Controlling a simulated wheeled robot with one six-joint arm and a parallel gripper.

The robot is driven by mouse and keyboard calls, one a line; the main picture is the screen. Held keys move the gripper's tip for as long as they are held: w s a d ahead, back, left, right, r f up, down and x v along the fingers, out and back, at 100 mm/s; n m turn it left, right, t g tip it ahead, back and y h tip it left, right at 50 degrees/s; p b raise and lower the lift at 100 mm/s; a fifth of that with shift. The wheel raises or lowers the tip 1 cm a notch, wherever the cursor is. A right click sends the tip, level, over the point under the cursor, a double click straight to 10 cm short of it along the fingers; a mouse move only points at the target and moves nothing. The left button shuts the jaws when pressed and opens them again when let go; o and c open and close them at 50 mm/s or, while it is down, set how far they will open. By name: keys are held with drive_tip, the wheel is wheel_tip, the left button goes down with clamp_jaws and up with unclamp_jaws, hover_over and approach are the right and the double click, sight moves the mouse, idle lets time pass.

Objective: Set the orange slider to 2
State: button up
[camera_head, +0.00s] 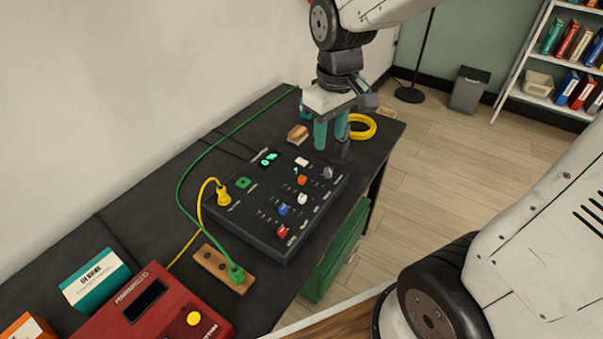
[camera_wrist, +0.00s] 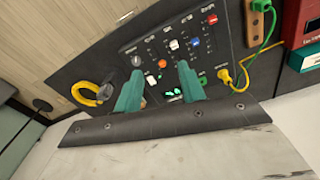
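The dark control panel (camera_head: 262,232) lies on the black workbench and also shows in the wrist view (camera_wrist: 227,62). The orange slider cap (camera_head: 302,180) sits toward the panel's far end; it also shows in the wrist view (camera_wrist: 162,63), between and beyond my fingertips. White (camera_head: 303,198), blue (camera_head: 284,210) and red (camera_head: 282,231) caps sit in the other slots. The scale numbers are too small to read. My gripper (camera_head: 331,138) points down over the panel's far end, its teal fingers apart with nothing visible between them. In the wrist view, the fingers (camera_wrist: 160,82) frame the panel's green display area.
A grey knob (camera_head: 328,172) and a green lit display (camera_head: 268,159) are on the panel. A yellow cable coil (camera_head: 361,127) lies behind my gripper. A red device (camera_head: 150,312) stands at the near left.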

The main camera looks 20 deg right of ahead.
sight(302, 177)
drive_tip(key=w+f+n, duration=0.1)
drive_tip(key=w+f, duration=0.2)
drive_tip(key=f, duration=0.1)
drive_tip(key=w+a+f+n, duration=0.1)
drive_tip(key=w+f, duration=0.2)
drive_tip(key=f, duration=0.1)
drive_tip(key=w+f, duration=0.3)
drive_tip(key=f, duration=0.1)
drive_tip(key=shift+w+a+n+g, duration=0.3)
drive_tip(key=shift+a+n, duration=0.05)
drive_tip(key=shift+n, duration=0.05)
drive_tip(key=shift+w+f, duration=0.2)
drive_tip(key=shift+f, duration=0.4)
wheel_tip(302, 177, down, 7)
drive_tip(key=shift+f, duration=0.1)
